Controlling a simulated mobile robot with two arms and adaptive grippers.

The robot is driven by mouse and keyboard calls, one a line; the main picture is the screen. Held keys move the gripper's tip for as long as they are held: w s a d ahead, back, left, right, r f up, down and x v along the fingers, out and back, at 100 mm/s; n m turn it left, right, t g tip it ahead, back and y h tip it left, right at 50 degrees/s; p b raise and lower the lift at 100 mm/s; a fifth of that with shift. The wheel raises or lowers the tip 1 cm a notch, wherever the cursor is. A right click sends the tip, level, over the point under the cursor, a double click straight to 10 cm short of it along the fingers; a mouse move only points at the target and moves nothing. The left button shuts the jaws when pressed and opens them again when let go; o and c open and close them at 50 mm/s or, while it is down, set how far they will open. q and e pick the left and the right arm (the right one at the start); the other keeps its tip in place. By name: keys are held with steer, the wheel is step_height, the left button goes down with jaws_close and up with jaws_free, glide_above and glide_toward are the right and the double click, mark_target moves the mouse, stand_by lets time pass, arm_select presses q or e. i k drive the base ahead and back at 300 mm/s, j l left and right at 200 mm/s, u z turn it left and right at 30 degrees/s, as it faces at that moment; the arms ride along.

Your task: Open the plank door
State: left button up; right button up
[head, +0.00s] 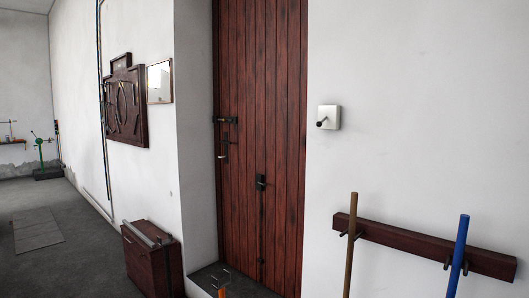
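The tall red-brown plank door (285,110) stands in a recess in the white wall and looks shut. A dark horizontal fitting, perhaps a bolt (225,120), sits at its left edge. Below it is a dark upright handle (223,150). A dark latch-like fitting (261,183) sits lower, near the middle, with a thin dark rod running down from it. The door's top is cut off by the picture. Neither of my grippers is in view.
A light switch-like box (328,118) is right of the door. A wall rack (400,243) holds a brown pole (350,245) and a blue pole (458,256). A dark wooden box (150,262) stands left of the recess. Grey floor (75,265) is open further left.

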mark_target(263, 56)
steer(key=i+j+u, duration=0.6)
steer(key=i+j, duration=0.2)
steer(key=i+j+u, duration=0.3)
steer(key=i, duration=0.15)
steer(key=i+j+u, duration=0.1)
steer(key=i+u, duration=0.2)
steer(key=i, duration=0.15)
steer(key=i+u, duration=0.3)
steer(key=i, duration=0.15)
steer(key=i+z, duration=0.15)
steer(key=i, duration=0.65)
steer(key=i+j+z, duration=0.2)
steer(key=i, duration=0.6)
steer(key=i+z, duration=0.3)
steer(key=z, duration=0.15)
steer(key=i+j+z, duration=0.1)
steer(key=i+z, duration=0.2)
steer(key=z, duration=0.15)
steer(key=i+j+z, duration=0.2)
steer(key=z, duration=0.25)
steer(key=i+j+z, duration=0.3)
steer(key=z, duration=0.15)
